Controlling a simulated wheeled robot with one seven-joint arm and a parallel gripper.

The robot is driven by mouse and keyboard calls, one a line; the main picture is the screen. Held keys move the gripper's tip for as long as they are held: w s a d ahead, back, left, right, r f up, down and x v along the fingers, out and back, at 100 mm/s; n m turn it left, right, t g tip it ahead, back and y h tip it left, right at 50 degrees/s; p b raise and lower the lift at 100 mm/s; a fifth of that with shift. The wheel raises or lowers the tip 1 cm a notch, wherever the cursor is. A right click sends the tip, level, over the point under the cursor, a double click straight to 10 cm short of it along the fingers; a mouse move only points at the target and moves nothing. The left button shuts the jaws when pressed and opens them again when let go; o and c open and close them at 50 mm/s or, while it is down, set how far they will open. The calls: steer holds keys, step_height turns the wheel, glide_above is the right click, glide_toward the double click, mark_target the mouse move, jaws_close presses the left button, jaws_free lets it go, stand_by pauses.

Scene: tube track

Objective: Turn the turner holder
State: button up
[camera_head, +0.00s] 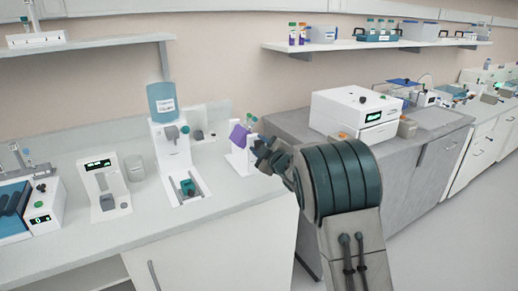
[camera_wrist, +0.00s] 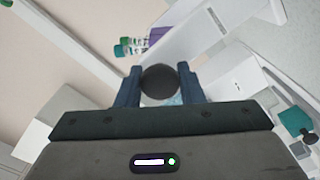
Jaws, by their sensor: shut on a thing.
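The turner (camera_head: 243,158) is a white stand on the left bench, with a purple holder (camera_head: 239,134) at its top that looks tilted. Small tubes with green caps (camera_head: 251,119) show beside the holder. My gripper (camera_head: 262,150) is at the right side of the stand. In the wrist view my gripper (camera_wrist: 160,90) has its two blue fingers on either side of a dark round knob (camera_wrist: 160,79) and is shut on it. The purple holder (camera_wrist: 158,36) and tube ends (camera_wrist: 130,47) show beyond the knob, partly hidden by a white panel (camera_wrist: 195,30).
A white dispenser with a blue bottle (camera_head: 162,101) stands left of the turner. A small white device with a display (camera_head: 104,185) stands farther left. A white box machine (camera_head: 355,110) sits on the grey bench to the right.

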steer(key=shift+f+m+b, duration=0.1)
steer(key=shift+m+b, duration=0.5)
steer(key=shift+m, duration=5)
steer(key=shift+m+p, duration=0.95)
steer(key=shift+m, duration=1.85)
steer(key=shift+f+m+p, duration=0.1)
steer(key=shift+m+p, duration=0.6)
steer(key=shift+m, duration=2.3)
steer(key=o, duration=0.8)
